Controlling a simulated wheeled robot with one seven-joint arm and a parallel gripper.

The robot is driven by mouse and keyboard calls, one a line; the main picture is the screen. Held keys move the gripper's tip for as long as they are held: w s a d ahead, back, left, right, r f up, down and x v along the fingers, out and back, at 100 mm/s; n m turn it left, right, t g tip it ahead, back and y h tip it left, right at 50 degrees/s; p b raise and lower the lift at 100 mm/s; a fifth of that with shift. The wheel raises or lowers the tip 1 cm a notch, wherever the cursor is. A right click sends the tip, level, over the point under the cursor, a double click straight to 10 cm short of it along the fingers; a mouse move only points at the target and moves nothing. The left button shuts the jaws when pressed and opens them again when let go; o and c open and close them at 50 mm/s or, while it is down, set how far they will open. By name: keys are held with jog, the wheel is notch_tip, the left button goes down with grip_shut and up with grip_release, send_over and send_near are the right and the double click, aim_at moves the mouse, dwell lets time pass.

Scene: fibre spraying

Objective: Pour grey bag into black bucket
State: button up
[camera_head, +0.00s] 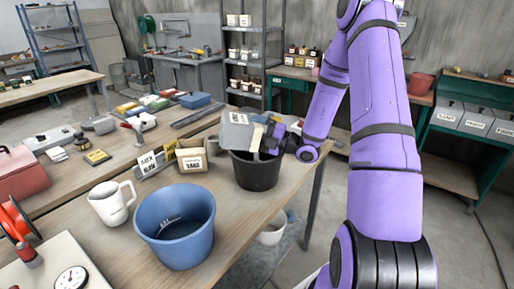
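The black bucket (257,175) stands upright on the wooden table near its right edge. The grey bag (236,131) is raised at the bucket's rim, over its left and back side, and looks tilted. My gripper (268,138) is over the bucket at the right of the bag and appears shut on it. The fingertips are small and partly hidden, and a pale strip shows between bag and gripper. The bag's mouth and the inside of the bucket cannot be made out clearly.
A blue bucket (176,238), a white jug (111,203) and a cardboard box (191,156) stand left of the black bucket. A dial scale (68,275) and red reel (14,221) are at the front left. Several tools and boxes lie farther back.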

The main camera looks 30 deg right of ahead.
jog(key=shift+d, duration=0.15)
dwell(0.4)
jog(key=shift+s+d+r+m+t+y+b, duration=0.1)
jog(key=shift+d+r+m+t+y+b, duration=0.1)
jog(key=shift+r+m+t+b, duration=0.35)
jog(key=shift+s+d+r+m+t+y+b, duration=0.25)
jog(key=shift+r+m+t, duration=0.2)
jog(key=shift+t, duration=0.35)
jog(key=shift+d+r+m+t+y+b, duration=0.15)
jog(key=shift+r+m+t+b, duration=0.3)
jog(key=shift+r+t, duration=0.2)
dwell(1.1)
